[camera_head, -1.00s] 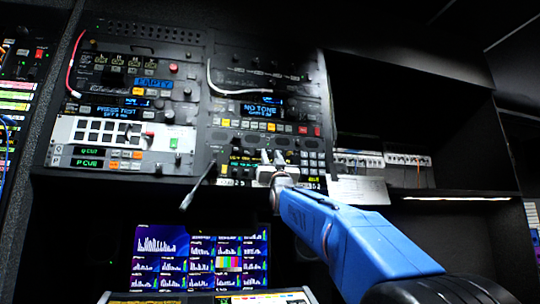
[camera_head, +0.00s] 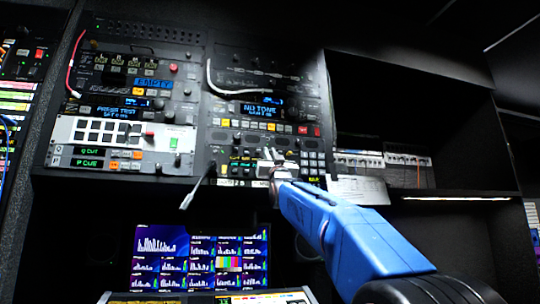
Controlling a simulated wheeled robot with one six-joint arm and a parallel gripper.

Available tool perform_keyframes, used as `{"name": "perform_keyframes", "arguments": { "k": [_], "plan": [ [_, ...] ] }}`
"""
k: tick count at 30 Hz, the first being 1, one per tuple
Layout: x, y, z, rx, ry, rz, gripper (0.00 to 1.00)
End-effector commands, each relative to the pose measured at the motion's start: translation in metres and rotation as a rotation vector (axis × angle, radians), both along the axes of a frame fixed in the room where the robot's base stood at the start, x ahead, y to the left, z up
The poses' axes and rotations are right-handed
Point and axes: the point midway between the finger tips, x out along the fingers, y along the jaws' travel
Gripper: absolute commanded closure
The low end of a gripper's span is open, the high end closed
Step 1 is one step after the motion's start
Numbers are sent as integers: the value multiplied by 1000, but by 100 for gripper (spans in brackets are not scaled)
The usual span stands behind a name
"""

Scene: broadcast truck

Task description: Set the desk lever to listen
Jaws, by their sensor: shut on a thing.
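My gripper (camera_head: 271,156) is at the front of the lower intercom panel (camera_head: 235,164), in the middle of the rack. Its blue arm comes in from the lower right. The fingers are close together and shut on a small part at the panel face, where the desk lever sits. The lever itself is hidden behind the fingers, so its position cannot be read.
A gooseneck microphone (camera_head: 195,188) sticks out left of my gripper. A white paper card (camera_head: 358,190) hangs to the right. A monitor (camera_head: 200,257) with graphs stands below. The right shelf bay (camera_head: 395,115) is mostly empty and dark.

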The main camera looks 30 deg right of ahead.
Motion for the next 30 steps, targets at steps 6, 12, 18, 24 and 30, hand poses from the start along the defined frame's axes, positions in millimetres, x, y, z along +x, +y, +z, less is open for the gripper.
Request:
{"name": "perform_keyframes", "arguments": {
  "k": [6,12,18,24,30],
  "plan": [
    [-2,1,6,24,89,1,100],
    [-2,0,9,48,157,-3,100],
    [-3,-4,11,71,207,-15,100],
    [-3,-4,13,80,241,-14,100],
    [-2,0,15,83,291,-1,100]
  ]
}}
